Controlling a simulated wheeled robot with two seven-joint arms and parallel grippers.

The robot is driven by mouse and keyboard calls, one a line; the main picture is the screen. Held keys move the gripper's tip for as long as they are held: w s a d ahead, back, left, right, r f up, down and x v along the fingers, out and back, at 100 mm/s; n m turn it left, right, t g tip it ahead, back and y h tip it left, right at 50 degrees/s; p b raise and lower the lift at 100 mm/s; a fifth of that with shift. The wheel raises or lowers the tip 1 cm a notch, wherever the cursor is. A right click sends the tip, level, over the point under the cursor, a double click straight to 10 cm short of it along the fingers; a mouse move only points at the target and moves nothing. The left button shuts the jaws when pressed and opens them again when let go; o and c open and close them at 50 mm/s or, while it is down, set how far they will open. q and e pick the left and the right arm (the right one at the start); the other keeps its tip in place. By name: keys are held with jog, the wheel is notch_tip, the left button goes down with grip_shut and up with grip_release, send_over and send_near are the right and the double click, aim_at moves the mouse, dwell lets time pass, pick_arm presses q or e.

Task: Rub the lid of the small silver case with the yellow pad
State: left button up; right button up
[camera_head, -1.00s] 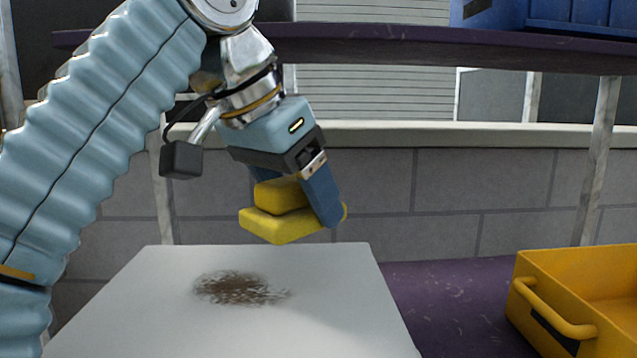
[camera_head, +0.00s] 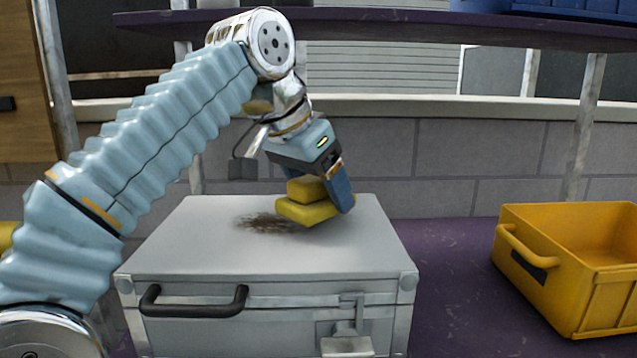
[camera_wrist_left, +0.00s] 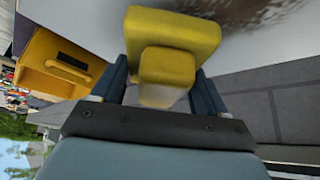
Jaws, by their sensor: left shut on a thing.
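The small silver case (camera_head: 200,236) stands closed on a purple surface, with a black handle and a latch on its front. A brown smudge (camera_head: 262,223) marks its lid; part of it also shows in the left wrist view (camera_wrist_left: 235,12). My left gripper (camera_head: 325,192) is shut on the yellow pad (camera_head: 308,210) by its raised block. The pad is at the lid, just right of the smudge and overlapping its right end in view. I cannot tell whether it presses on the lid. The pad also shows between the fingers in the left wrist view (camera_wrist_left: 172,45). My right gripper is out of view.
A yellow crate (camera_head: 560,222) with a handle stands to the right of the case on the purple surface (camera_head: 455,265). A purple shelf (camera_head: 400,25) runs above, and a grey block wall (camera_head: 450,165) is behind. Purple surface lies clear between case and crate.

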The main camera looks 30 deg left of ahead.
aim_at(291, 200)
pick_arm(q)
jog(key=shift+f+b, duration=0.95)
jog(key=shift+f, duration=0.15)
dwell(0.5)
jog(key=shift+s+a+b, duration=0.3)
jog(key=shift+a+b, duration=0.05)
jog(key=shift+a, duration=0.15)
jog(key=shift+s+a+r+b, duration=0.1)
jog(key=shift+s+a+b, duration=0.1)
jog(key=shift+s+a, duration=0.35)
jog(key=shift+s+a+r+b, duration=0.1)
jog(key=shift+s+a+b, duration=0.15)
jog(key=shift+a, duration=0.45)
jog(key=shift+s+a+f+b, duration=0.2)
jog(key=shift+s+a+b, duration=0.3)
jog(key=shift+a, duration=0.45)
jog(key=shift+s+a+r, duration=0.1)
jog(key=shift+s+a, duration=0.4)
jog(key=shift+a, duration=0.3)
jog(key=shift+s+a+f, duration=0.1)
jog(key=shift+s+a, duration=0.45)
jog(key=shift+a, duration=0.25)
jog(key=shift+s+a+r, duration=0.1)
jog(key=shift+s+a, duration=0.4)
jog(key=shift+a, duration=0.3)
jog(key=shift+b, duration=0.3)
